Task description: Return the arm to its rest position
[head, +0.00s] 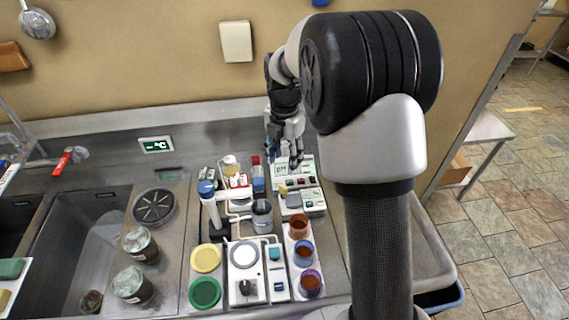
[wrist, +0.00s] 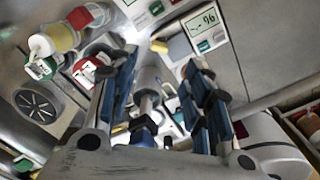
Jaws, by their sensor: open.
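My gripper (head: 283,150) hangs over the back of the counter, in front of the wall, fingers pointing down. It is above the light panel with the pH display (head: 281,169). My bent arm reaches it from the right. In the wrist view the two blue-padded fingers of my gripper (wrist: 165,75) stand wide apart with nothing clamped between them. A grey cylindrical part (wrist: 148,85) shows beyond the gap; its distance from the fingers is hard to tell.
Three cups of reddish liquid (head: 304,252) stand at the right of the counter. A yellow lid (head: 206,258) and a green lid (head: 205,292) lie front left. A blue-topped post (head: 208,200) rises mid-counter. Covered jars (head: 140,244) stand by the sink (head: 75,245).

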